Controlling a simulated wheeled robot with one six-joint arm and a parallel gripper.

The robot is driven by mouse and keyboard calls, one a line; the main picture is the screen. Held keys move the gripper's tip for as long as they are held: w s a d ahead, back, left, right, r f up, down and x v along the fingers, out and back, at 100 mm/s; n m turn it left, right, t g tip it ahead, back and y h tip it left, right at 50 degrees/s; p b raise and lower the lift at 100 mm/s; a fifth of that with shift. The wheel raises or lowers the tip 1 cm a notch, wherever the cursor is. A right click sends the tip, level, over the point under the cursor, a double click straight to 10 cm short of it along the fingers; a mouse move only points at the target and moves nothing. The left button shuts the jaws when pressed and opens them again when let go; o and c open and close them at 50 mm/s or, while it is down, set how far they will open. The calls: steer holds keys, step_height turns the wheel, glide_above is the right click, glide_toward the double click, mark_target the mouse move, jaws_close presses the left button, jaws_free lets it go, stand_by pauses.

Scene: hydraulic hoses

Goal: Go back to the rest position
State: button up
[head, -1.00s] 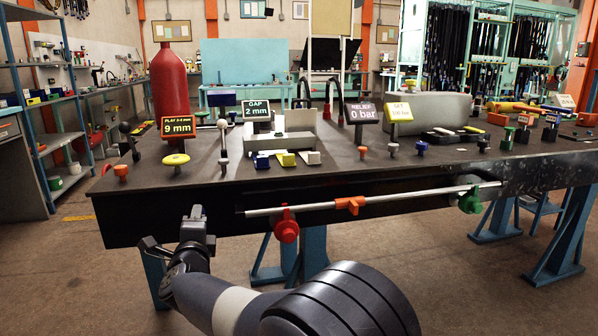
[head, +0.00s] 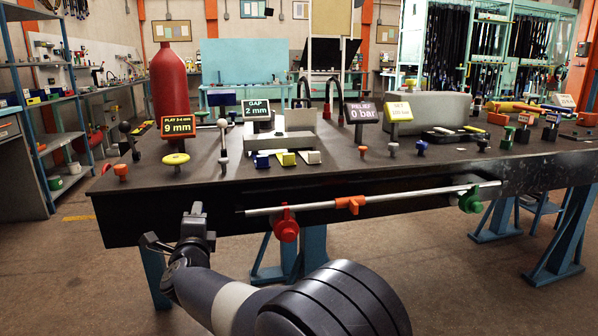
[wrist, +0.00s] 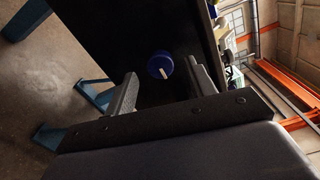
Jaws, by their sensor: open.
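My gripper (head: 176,228) is in front of the bench's dark front face at the left in the head view, below the bench top and apart from it. In the wrist view its two fingers (wrist: 160,88) are spread apart with nothing between them that they hold. A blue round knob (wrist: 160,65) with a white mark shows beyond the fingers on a dark surface. My arm reaches in from the bottom of the head view.
The bench (head: 400,165) carries a red cylinder (head: 175,82), small display signs such as the gap sign (head: 256,110), knobs and levers. A silver rail (head: 320,206) with red, orange and green handles runs along its front. Floor is free at the lower left.

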steer(key=n+p, duration=1.8)
steer(key=shift+w+a+p, duration=0.1)
steer(key=shift+w+p, duration=0.15)
steer(key=shift+p, duration=0.05)
stand_by(0.5)
